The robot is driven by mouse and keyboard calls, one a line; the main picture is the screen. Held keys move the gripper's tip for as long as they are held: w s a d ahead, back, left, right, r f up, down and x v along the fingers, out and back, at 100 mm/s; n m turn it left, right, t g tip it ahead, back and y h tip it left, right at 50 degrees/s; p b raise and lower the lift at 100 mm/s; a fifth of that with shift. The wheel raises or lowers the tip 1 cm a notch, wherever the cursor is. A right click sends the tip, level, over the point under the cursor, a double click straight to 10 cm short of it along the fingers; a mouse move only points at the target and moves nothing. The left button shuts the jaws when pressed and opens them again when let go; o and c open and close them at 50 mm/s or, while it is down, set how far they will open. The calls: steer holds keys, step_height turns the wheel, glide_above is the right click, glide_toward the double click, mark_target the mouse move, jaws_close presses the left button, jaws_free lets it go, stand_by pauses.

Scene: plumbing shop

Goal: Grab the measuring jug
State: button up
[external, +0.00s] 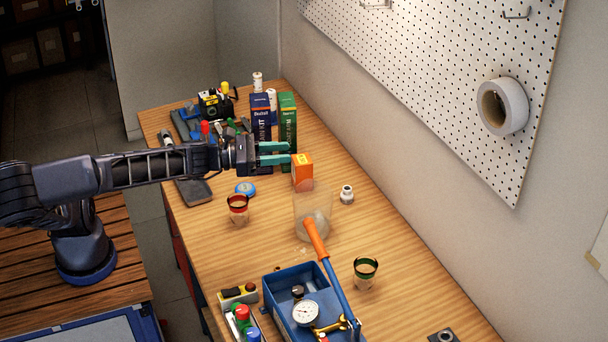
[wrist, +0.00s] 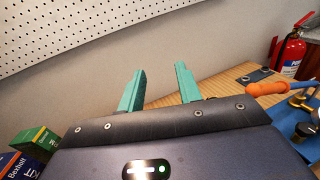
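The measuring jug (external: 313,203) looks like a clear, see-through vessel standing on the wooden workbench, near the middle of the external view. An orange tool handle crosses in front of its lower part. I cannot make the jug out in the wrist view. My gripper (external: 290,153) is above the bench, farther back than the jug and to its upper left in the picture. Its two green fingers are apart with nothing between them; they also show apart in the wrist view (wrist: 160,88).
An orange box (external: 302,172) stands close by the fingertips. Dark blue (external: 261,118) and green (external: 288,120) boxes stand behind. A red-rimmed cup (external: 238,208), a white fitting (external: 347,195), a green-rimmed cup (external: 365,273) and a blue tray (external: 275,294) surround the jug.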

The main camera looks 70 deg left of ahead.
glide_toward(314, 217)
steer(key=d+f, duration=0.3)
steer(key=shift+s+d+f, duration=0.25)
steer(key=shift+d+f, duration=0.05)
steer(key=shift+x, duration=5.35)
steer(key=shift+d+r, duration=0.1)
jaws_close()
